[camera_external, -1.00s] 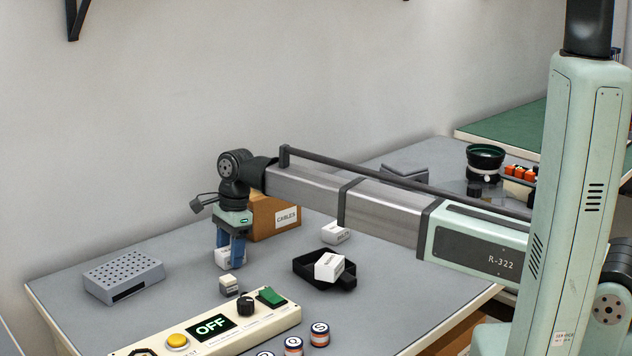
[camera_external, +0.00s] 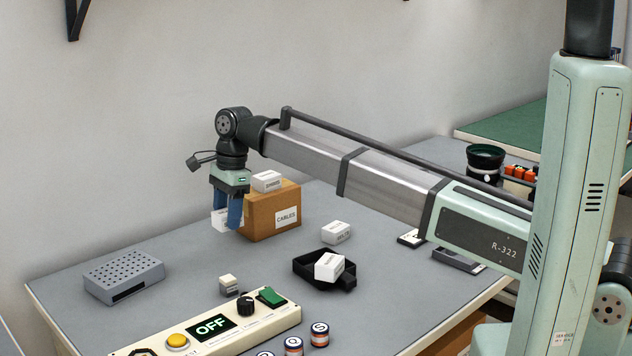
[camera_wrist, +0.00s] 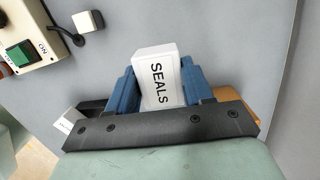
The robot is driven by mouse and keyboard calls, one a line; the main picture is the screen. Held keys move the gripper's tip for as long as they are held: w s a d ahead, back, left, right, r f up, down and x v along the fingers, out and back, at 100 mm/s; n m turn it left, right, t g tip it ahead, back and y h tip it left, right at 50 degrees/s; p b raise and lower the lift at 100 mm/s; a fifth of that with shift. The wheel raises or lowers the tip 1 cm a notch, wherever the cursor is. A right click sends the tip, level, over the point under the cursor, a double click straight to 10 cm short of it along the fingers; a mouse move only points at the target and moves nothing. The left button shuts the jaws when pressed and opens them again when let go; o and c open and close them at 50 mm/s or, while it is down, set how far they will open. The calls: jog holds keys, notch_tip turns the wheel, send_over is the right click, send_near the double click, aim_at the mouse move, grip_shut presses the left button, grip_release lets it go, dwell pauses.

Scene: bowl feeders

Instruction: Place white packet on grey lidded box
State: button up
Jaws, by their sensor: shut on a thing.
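My gripper (camera_external: 226,218) is shut on a white packet (camera_external: 219,221) and holds it above the table, left of the cardboard box. In the wrist view the packet (camera_wrist: 161,82) reads SEALS and sits between the blue fingers. A low grey box (camera_external: 123,272) with a perforated top and a dark slot stands at the table's left; I cannot tell whether its top is a lid. A low grey shape seen earlier at the back is now hidden behind my arm.
The cardboard box marked CABLES (camera_external: 272,215) carries a white packet (camera_external: 266,181). Another white packet (camera_external: 335,232) lies beside the black tray (camera_external: 312,280), which holds one too. A control panel (camera_external: 220,325) lines the front. Table between grey box and panel is clear.

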notch_tip(320, 180, up, 12)
jog(key=w+d+m, duration=0.2)
jog(key=w+d, duration=0.7)
jog(key=w, duration=0.6)
jog(key=w+d+m, duration=0.2)
jog(key=w+d, duration=0.7)
jog(key=w, duration=0.5)
jog(key=w+d+m+t, duration=0.1)
jog(key=w+d+m, duration=0.1)
jog(key=w+d, duration=0.95)
jog(key=w+d+m, duration=0.2)
jog(key=w+d, duration=0.6)
jog(key=d, duration=0.7)
jog(key=shift+d+f, duration=0.15)
jog(key=shift+f, duration=3.6)
jog(key=shift+d+f, duration=0.15)
jog(key=shift+f, duration=3.6)
jog(key=shift+f, duration=0.2)
jog(key=o, duration=1)
